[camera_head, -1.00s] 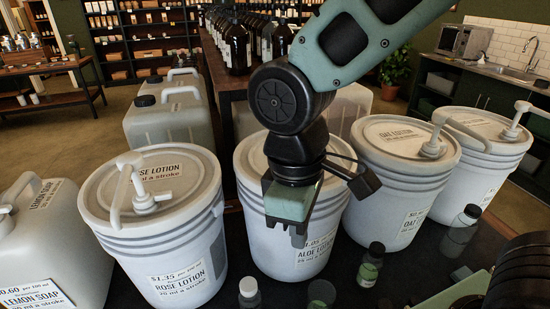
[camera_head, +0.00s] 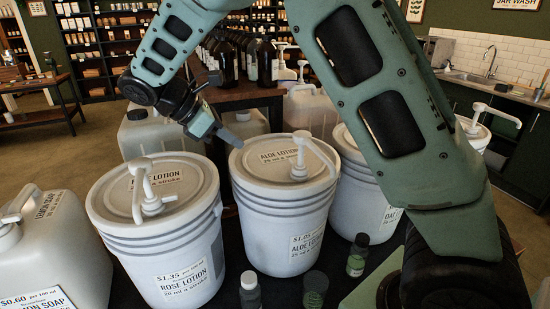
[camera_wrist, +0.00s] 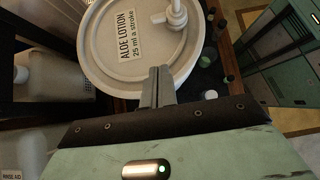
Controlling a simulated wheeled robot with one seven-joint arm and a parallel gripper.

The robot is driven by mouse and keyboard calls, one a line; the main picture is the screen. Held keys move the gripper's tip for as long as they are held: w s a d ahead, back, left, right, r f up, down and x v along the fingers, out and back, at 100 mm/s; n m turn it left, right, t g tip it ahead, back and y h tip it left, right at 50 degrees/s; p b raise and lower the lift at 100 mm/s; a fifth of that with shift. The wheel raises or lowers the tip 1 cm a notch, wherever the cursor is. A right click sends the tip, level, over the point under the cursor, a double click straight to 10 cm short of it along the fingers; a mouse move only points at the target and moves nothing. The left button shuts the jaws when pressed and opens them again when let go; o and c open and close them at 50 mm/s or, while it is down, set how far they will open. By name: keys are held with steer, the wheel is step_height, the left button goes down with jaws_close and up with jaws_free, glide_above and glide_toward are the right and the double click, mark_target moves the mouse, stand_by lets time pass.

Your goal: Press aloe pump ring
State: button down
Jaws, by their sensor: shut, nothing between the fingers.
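The white aloe lotion bucket (camera_head: 285,218) stands in the middle of the dark counter, lid on. Its white pump (camera_head: 301,158) rises from the right part of the lid, with the spout reaching right and forward. In the wrist view the pump (camera_wrist: 176,14) is at the top, beyond the fingers, its upper end cut off by the frame. My gripper (camera_head: 238,142) is shut and empty, near the back-left rim of the aloe lid and left of the pump, apart from it. Its closed fingers (camera_wrist: 158,86) overlap the near lid rim in the wrist view.
The rose lotion bucket (camera_head: 158,235) with its pump (camera_head: 143,185) stands left. The oat bucket (camera_head: 362,170) stands right, partly behind my arm. Small bottles (camera_head: 358,255) stand in front. A lemon soap jug (camera_head: 50,240) is far left; pale jugs (camera_head: 150,135) stand behind.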

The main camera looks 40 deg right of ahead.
mark_target(294, 162)
steer(key=p+x, duration=0.2)
steer(key=x, duration=0.8)
steer(key=shift+s+r+p, duration=0.1)
steer(key=shift+r+p, duration=0.05)
steer(key=shift+p, duration=0.25)
steer(key=d, duration=0.1)
steer(key=d+p, duration=0.1)
steer(key=shift+s+d, duration=0.25)
steer(key=shift+s, duration=0.1)
steer(key=shift+s+d+p, duration=0.2)
steer(key=shift+d+p, duration=0.1)
steer(key=shift+d, duration=0.4)
